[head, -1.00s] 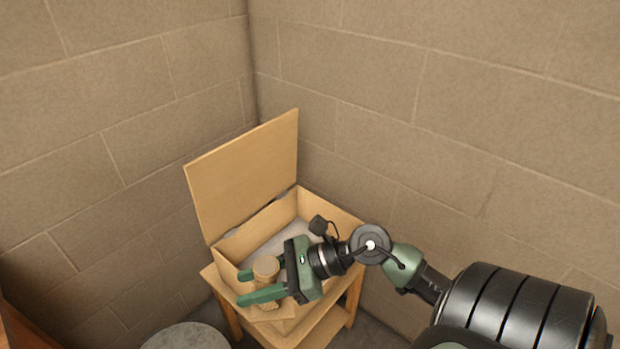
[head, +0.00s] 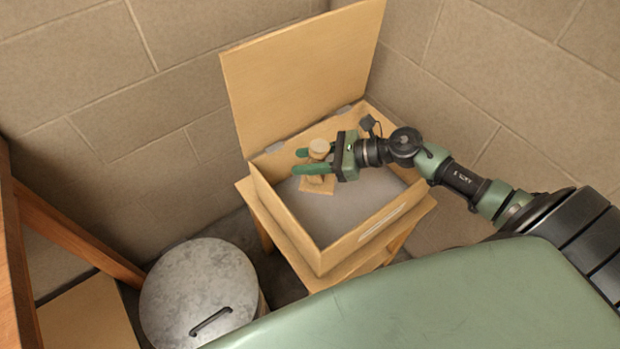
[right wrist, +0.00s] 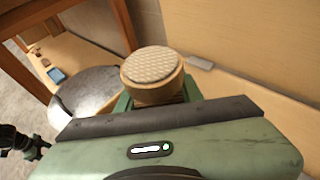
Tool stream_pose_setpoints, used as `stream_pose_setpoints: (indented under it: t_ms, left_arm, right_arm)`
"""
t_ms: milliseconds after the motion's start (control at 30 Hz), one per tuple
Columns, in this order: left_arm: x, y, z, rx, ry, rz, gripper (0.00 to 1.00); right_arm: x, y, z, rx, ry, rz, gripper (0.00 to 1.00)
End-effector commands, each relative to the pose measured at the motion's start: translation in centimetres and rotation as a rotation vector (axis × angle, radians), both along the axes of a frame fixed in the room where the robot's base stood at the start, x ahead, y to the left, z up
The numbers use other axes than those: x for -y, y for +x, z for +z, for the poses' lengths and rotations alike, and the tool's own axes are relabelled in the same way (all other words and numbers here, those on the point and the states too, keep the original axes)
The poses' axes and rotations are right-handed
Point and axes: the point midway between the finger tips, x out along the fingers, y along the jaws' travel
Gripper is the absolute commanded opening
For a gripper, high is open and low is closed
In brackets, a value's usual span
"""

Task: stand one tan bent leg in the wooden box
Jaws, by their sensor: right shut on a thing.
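The open wooden box (head: 284,215) stands on a small wooden stand, its lid (head: 300,70) raised at the back. A grey floor shows inside it. My right gripper (head: 314,161) is shut on a tan bent leg (head: 319,149), within the box opening near its left side. The leg is about upright, with a round head on top and a flat piece lower down. I cannot tell whether its foot touches the box floor. In the right wrist view the leg's round, textured top (right wrist: 152,63) shows above the gripper. A small green and black part there looks like my left gripper (right wrist: 28,149).
A round grey metal lid with a handle (head: 195,290) sits left of the box. A wooden table frame (head: 75,235) stands at the far left. Block walls (head: 140,50) close in behind. The right part of the box floor is clear.

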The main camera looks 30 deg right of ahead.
Motion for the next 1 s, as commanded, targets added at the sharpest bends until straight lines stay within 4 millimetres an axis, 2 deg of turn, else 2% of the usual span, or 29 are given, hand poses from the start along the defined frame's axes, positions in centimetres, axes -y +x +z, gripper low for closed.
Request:
stream_pose_setpoints:
  t_ms: [33,100,200,433,600,700,1000]
  left_arm:
    - [0.0,0.2,-0.2,0.003,-0.001,0.000,0.57]
    - [0.0,0.6,-0.4,0.008,-0.001,0.000,0.57]
    - [0.1,1.4,-0.5,0.020,-0.002,0.000,0.57]
    - [0.3,2.0,-0.6,0.030,-0.004,0.000,0.57]
    - [0.4,1.9,-1.0,0.028,-0.006,0.001,0.57]
    - [0.5,1.6,-1.1,0.025,-0.008,0.000,0.57]
    - [0.5,1.3,-1.2,0.020,-0.007,0.000,0.57]
  right_arm:
    - [0.0,0.1,-1.5,-0.003,0.006,-0.005,0.00]
    - [0.0,0.1,-3.3,-0.003,0.004,-0.004,0.00]
    - [0.0,0.0,-5.3,-0.001,0.004,-0.002,0.00]
    - [0.0,0.1,-7.4,0.000,0.001,-0.001,0.00]
    - [0.0,0.1,-9.8,0.001,0.002,-0.002,0.00]
    - [0.0,0.1,-10.6,0.002,0.001,-0.001,0.00]
    - [0.0,0.0,-10.8,0.002,0.000,0.001,0.00]
